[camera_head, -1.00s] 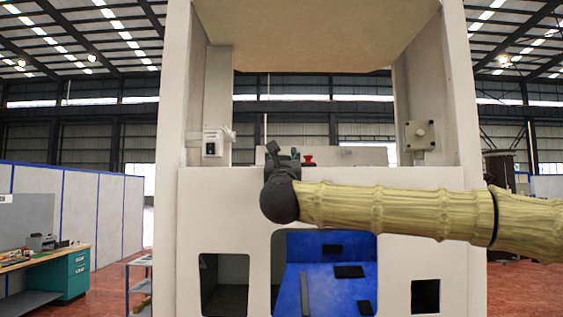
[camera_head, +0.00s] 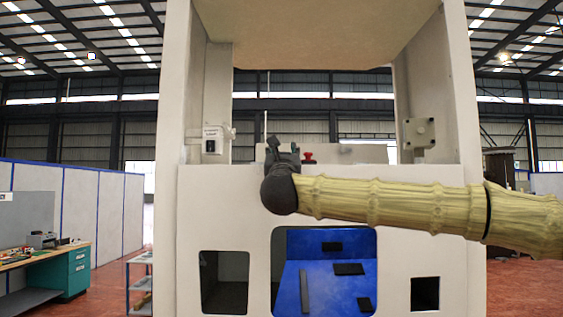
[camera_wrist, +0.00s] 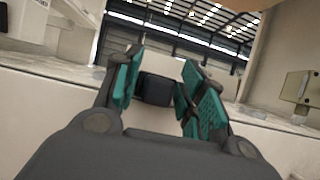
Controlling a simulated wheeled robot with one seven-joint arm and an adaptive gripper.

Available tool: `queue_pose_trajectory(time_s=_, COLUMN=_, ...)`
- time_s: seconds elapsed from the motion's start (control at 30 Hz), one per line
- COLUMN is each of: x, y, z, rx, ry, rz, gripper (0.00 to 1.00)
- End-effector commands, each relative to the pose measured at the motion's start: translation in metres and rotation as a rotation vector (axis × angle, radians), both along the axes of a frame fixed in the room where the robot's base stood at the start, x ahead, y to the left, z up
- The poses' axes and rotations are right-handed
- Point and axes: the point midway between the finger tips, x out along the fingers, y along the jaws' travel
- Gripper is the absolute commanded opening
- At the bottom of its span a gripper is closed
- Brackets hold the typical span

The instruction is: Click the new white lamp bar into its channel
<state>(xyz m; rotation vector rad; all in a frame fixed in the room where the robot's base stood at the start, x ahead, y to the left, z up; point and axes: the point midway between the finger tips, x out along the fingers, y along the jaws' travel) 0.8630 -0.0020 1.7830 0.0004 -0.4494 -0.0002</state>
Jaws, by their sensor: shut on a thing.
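My gripper (camera_head: 283,146) stands upright at the end of my arm, in front of the pale dispenser frame (camera_head: 205,185), just above its front panel's top edge. In the wrist view, my gripper (camera_wrist: 158,80) has teal-padded fingers on either side of a short piece with a white upper part (camera_wrist: 160,65) and a dark block (camera_wrist: 155,90) below. This piece appears to be the lamp bar seen nearly end-on, and the fingers are shut on it. Most of the bar's length is hidden. I cannot pick out the channel in either view.
A red knob (camera_head: 308,158) is just behind my gripper. A beige canopy (camera_head: 320,35) spans above; the space beneath is open.

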Motion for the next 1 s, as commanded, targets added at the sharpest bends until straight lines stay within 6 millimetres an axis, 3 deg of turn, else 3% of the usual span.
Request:
queue_pose_trajectory(time_s=0.7, x=-0.001, y=0.000, z=0.027, rx=0.000, ry=-0.002, rz=0.000, gripper=0.07)
queue_pose_trajectory(time_s=1.0, x=-0.004, y=0.000, z=0.028, rx=0.000, ry=-0.001, rz=0.000, gripper=0.07)
